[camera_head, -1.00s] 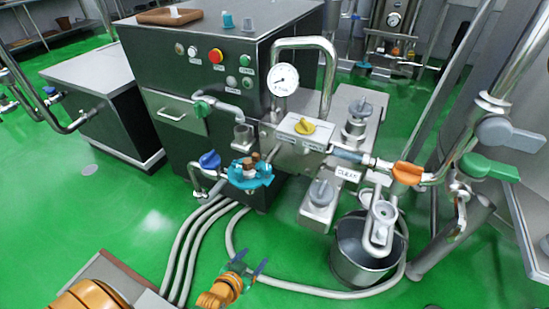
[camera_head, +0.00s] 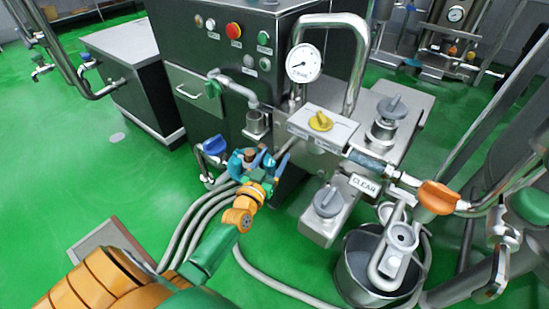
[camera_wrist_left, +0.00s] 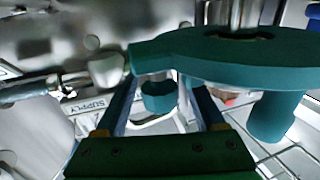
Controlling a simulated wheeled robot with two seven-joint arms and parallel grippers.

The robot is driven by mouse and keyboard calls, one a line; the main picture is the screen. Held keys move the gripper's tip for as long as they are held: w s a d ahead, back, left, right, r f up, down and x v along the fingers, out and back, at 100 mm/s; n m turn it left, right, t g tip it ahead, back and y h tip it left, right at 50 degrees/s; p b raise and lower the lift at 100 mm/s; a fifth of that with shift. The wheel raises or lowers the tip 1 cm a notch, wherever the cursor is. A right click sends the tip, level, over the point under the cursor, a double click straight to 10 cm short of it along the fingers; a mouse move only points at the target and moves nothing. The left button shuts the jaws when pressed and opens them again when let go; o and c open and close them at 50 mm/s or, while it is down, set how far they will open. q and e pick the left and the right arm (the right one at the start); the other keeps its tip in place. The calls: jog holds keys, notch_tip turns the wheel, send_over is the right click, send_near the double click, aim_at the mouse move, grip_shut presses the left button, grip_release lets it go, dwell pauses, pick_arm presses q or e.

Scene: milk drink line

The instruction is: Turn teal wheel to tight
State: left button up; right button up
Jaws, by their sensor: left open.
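The teal wheel (camera_head: 237,163) is on the pipework at the front of the dark machine, partly hidden behind my left gripper (camera_head: 259,166). In the left wrist view the teal wheel (camera_wrist_left: 230,62) is large and close, with rounded handles hanging from it. My left gripper (camera_wrist_left: 162,96) is open there, its two blue fingers apart. One teal handle (camera_wrist_left: 158,98) shows in the gap between the fingers; I cannot tell whether either finger touches it. The wheel's far side is out of the picture. My right gripper is in neither view.
A blue handle (camera_head: 214,145) is just left of the wheel. A yellow knob (camera_head: 320,121), a pressure gauge (camera_head: 303,63) and an orange handle (camera_head: 438,197) are to the right. A steel bucket (camera_head: 360,285) stands on the floor. Hoses run below the wheel.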

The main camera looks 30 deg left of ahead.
pick_arm(q)
jog(key=shift+w+a, duration=0.1)
jog(key=shift+w, duration=0.2)
jog(key=shift+s, duration=0.1)
grip_shut()
jog(key=m+h+b, duration=0.2)
jog(key=h+b, duration=0.1)
jog(key=b, duration=0.1)
jog(key=d+m+h+b, duration=0.1)
jog(key=m+h+b, duration=0.1)
jog(key=h+b, duration=0.1)
jog(key=shift+f+b, duration=0.2)
jog(key=shift+b, duration=0.2)
jog(key=shift+d+r+h, duration=0.1)
jog(key=shift+r+h, duration=0.05)
jog(key=shift+h, duration=0.35)
grip_release()
